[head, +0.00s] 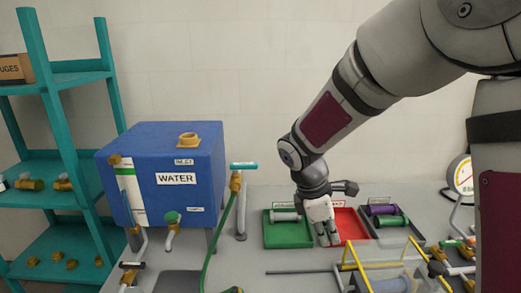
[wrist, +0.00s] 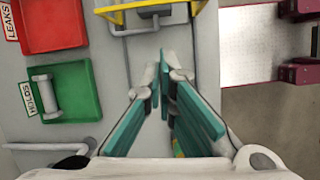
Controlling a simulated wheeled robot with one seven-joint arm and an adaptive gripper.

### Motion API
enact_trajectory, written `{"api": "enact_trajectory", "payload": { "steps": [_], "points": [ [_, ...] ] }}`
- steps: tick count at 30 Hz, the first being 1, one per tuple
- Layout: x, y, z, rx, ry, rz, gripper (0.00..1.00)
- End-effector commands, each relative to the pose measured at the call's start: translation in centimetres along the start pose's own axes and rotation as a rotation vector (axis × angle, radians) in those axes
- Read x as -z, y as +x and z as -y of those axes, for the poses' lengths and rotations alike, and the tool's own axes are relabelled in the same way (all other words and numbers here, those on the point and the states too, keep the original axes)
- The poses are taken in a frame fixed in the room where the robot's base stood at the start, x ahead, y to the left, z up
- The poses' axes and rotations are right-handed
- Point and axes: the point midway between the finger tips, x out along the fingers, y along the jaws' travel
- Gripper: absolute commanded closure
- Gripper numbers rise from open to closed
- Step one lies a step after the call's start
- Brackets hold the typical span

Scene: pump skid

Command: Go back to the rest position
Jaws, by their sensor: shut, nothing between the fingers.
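My gripper (head: 327,236) hangs from my arm over the bench, in front of the red tray (head: 350,226) in the head view. In the wrist view my gripper (wrist: 165,82) shows its teal finger pads close together, with nothing between them. The bench's grey top lies under it. The green tray (head: 273,236) stands just left of my gripper in the head view and holds a grey cylindrical piece (wrist: 46,96). The red tray, labelled LEAKS in the wrist view (wrist: 52,45), looks empty where it shows.
A blue WATER tank (head: 174,195) stands left on the bench, with a green hose (head: 222,228) beside it. A yellow frame (head: 352,258) stands at the front right. A tray with purple and green pieces (head: 390,222) and a gauge (head: 464,178) are right. Teal shelves (head: 68,155) stand far left.

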Motion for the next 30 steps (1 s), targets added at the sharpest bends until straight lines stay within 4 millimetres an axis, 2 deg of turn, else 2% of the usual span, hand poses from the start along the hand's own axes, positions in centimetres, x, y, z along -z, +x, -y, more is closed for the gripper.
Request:
{"api": "enact_trajectory", "payload": {
  "steps": [1, 6, 15, 24, 30],
  "points": [
    [-1.0, -1.5, 0.6, -0.019, 0.07, -0.018, 1.0],
    [-3.8, -5.6, 3.5, -0.06, 0.354, -0.102, 1.0],
    [-7.3, -10.8, 9.8, -0.096, 0.843, -0.292, 1.0],
    [-8.8, -13.6, 16.0, -0.079, 1.272, -0.521, 1.0],
    [-8.9, -14.2, 18.2, -0.053, 1.424, -0.617, 1.0]
  ]
}}
